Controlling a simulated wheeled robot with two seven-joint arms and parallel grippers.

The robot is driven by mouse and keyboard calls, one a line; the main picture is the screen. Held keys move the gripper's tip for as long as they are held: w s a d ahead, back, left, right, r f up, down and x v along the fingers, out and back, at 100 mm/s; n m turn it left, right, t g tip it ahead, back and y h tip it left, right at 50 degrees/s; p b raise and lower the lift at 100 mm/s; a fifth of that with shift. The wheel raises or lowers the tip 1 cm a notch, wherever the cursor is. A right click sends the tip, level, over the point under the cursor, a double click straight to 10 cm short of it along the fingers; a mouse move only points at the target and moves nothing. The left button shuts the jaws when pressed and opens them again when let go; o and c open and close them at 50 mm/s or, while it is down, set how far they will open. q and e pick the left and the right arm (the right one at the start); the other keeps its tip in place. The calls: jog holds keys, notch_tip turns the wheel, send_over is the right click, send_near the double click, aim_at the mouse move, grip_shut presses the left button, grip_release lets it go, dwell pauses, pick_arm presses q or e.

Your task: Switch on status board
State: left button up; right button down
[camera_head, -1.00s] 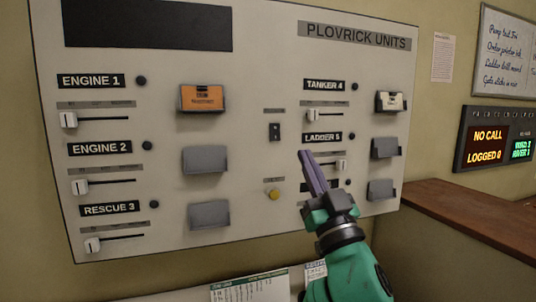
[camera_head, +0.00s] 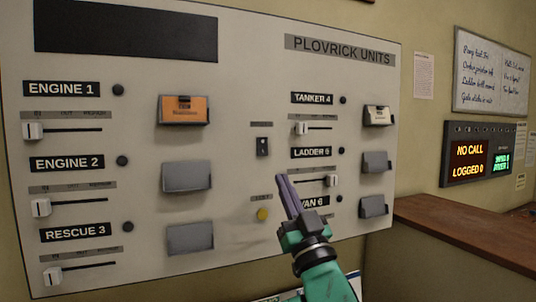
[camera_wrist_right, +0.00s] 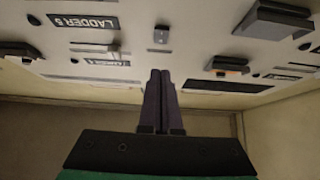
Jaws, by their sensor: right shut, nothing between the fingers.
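The status board (camera_head: 232,200) is a pale wall panel titled "PLOVRICK UNITS". Its wide display (camera_head: 125,30) at the top left is black and blank. A small dark rocker switch (camera_head: 262,146) sits near the middle of the panel; it also shows in the right wrist view (camera_wrist_right: 161,33). Contact with the panel cannot be told. My left gripper is not in view.
Slider knobs, lamps and grey card holders surround the switch. An orange card (camera_head: 184,109) and a white card (camera_head: 377,115) stand in two holders. A brown ledge (camera_head: 465,235) is at the right, below a lit "NO CALL" sign (camera_head: 470,160).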

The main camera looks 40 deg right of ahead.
aim_at(263, 153)
jog(key=p+x, duration=0.1)
jog(key=x, duration=0.2)
jog(key=f+p+x, duration=0.1)
jog(key=x, duration=0.2)
jog(key=w+p+x, duration=0.1)
jog(key=p+x, duration=0.1)
jog(key=x, duration=0.1)
jog(key=shift+w+d+f, duration=0.25)
jog(key=shift+d+f, duration=0.05)
jog(key=shift+d, duration=0.05)
jog(key=shift+w+f, duration=0.15)
jog(key=shift+w, duration=0.25)
jog(key=shift+d, duration=0.1)
jog(key=shift+w+d+f+b, duration=0.1)
jog(key=shift+w+f+b, duration=0.1)
jog(key=shift+f+b, duration=0.15)
jog(key=shift+w+r, duration=0.1)
jog(key=shift+r, duration=0.1)
jog(key=shift+f, duration=0.1)
